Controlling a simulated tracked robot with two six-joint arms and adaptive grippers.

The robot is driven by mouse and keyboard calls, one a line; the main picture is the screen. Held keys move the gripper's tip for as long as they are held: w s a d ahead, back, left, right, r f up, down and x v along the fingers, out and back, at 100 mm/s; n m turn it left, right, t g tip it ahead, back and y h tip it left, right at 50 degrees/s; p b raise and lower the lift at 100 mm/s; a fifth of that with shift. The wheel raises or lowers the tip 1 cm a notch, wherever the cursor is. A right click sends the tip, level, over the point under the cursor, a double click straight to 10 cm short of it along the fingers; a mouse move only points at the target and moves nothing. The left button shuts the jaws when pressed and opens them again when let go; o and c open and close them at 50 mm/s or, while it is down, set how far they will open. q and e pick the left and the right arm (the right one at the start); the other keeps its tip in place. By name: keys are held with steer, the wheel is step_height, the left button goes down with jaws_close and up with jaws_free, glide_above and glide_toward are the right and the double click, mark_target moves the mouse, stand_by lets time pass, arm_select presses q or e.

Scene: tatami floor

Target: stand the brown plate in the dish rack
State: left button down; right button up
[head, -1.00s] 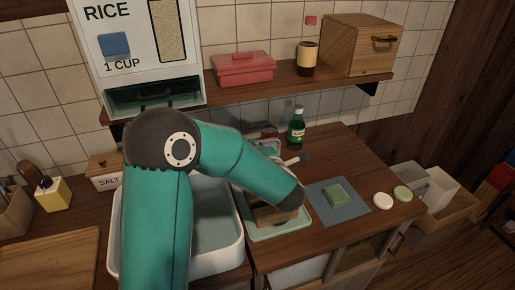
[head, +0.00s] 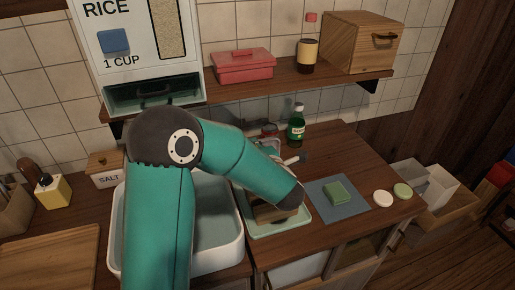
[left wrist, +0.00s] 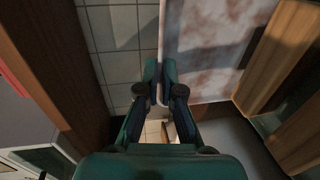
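My left arm reaches over the sink in the head view, and its forearm hides its gripper there. In the left wrist view my left gripper (left wrist: 160,72) has its fingertips close together. A brown wooden piece (head: 270,214), possibly part of the dish rack, stands on a pale green tray (head: 262,233), partly hidden by my forearm. Slanted wood (left wrist: 280,55) also shows at right in the left wrist view. My right gripper is out of view.
A white sink basin (head: 231,256) lies left of the tray. A green bottle (head: 296,128) stands behind it. A green sponge (head: 338,192) lies on a blue-grey mat (head: 356,205) at right. A shelf (head: 290,89) overhangs the counter's back.

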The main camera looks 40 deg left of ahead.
arm_select(q)
steer(key=shift+f, duration=0.2)
stand_by(0.3)
steer(key=c, duration=1.2)
jaws_free()
steer(key=shift+c, duration=0.2)
steer(key=shift+d, duration=0.15)
steer(key=v, duration=1.1)
steer(key=shift+s+d, duration=0.3)
